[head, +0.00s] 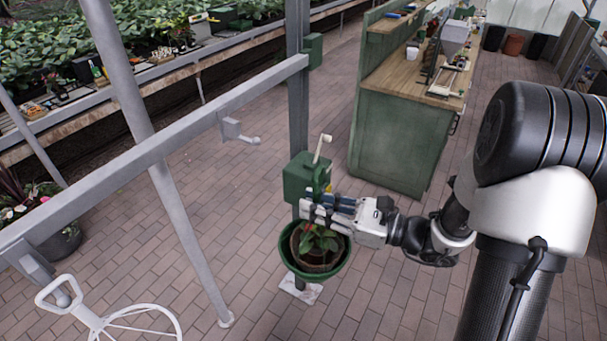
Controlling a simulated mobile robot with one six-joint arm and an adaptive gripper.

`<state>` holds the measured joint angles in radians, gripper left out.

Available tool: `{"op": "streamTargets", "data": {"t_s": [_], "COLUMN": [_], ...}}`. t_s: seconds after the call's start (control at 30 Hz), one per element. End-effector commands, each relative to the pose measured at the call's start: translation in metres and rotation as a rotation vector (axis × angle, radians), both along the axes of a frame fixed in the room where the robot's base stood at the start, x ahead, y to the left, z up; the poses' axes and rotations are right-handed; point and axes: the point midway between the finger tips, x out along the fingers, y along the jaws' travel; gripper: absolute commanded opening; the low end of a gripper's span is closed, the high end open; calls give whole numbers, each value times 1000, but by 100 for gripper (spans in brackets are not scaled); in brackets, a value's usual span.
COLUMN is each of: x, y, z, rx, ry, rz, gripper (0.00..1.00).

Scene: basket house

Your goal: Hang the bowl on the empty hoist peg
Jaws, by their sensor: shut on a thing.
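The green bowl (339,264) holds a leafy plant in a brown pot and hangs roughly level below my gripper (309,212). My gripper is shut on the bowl's upper part; the fingers hide the exact hold. A grey peg (248,139) with a rounded tip juts from the sloping grey beam (150,157), up and left of the bowl. Nothing hangs on this peg, and the bowl is apart from it. A second peg (62,298) at lower left has the loop of a white hanger (88,317) at it.
A green crank box (302,177) on an upright post is just behind my gripper. A slanting grey pole (165,185) stands left of the bowl. A green workbench (395,139) stands behind at right, and plant benches line the back left. Brick floor is open between.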

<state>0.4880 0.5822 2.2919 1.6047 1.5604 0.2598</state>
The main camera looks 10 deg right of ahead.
Motion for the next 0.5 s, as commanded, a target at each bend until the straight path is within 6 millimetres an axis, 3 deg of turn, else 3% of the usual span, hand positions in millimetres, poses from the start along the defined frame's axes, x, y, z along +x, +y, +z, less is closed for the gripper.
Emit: {"op": "streamTargets", "data": {"t_s": [0.03,0.2,0.5], "x": [-4,-13,-10], "y": [6,20,32], "z": [22,54,59], "rx": [-3,-1,0], "ry": [-7,-4,-2], "rz": [11,31,39], "gripper": [0,0,0]}}
